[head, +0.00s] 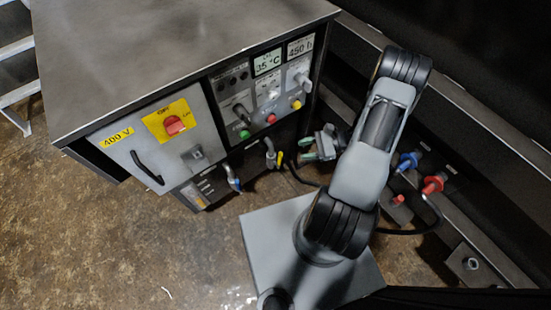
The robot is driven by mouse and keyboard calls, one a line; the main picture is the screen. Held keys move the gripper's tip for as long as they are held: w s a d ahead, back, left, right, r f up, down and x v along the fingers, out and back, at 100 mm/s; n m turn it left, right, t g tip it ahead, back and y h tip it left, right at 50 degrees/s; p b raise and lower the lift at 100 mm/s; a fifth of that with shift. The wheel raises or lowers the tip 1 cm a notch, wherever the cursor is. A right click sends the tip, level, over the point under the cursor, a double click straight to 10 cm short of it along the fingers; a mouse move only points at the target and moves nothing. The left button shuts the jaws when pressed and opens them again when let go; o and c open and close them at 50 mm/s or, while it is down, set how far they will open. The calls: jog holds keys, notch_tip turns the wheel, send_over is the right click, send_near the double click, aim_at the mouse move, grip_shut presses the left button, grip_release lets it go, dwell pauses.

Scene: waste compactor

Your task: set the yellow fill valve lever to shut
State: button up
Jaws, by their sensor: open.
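The yellow fill valve lever (280,159) is small and sits on a grey pipe fitting (269,150) low on the front of the cabinet. The lever looks roughly upright, in line with the pipe, though it is too small to be sure of its setting. My gripper (307,148) is just to the right of the lever. Its two green-tipped fingers are apart, point left towards the cabinet front, and hold nothing. A gap shows between fingers and lever in the picture; the depth between them is hard to judge.
A blue-handled valve (235,184) is to the left of the yellow one. Above are a control panel (264,93) with knobs and buttons, and a red rotary switch (174,125). Blue (408,161) and red (433,184) couplings with a black hose stand right of my arm.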

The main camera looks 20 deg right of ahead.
notch_tip(320, 180, down, 11)
jog(key=s+d+m+t+b, duration=0.2)
jog(key=m+t, duration=0.6)
jog(key=shift+h, duration=0.3)
jog(key=b+x, duration=0.1)
jog(key=x, duration=1.3)
jog(key=shift+d+b, duration=0.1)
jog(key=shift+b, duration=0.3)
jog(key=shift+c, duration=0.2)
grip_shut()
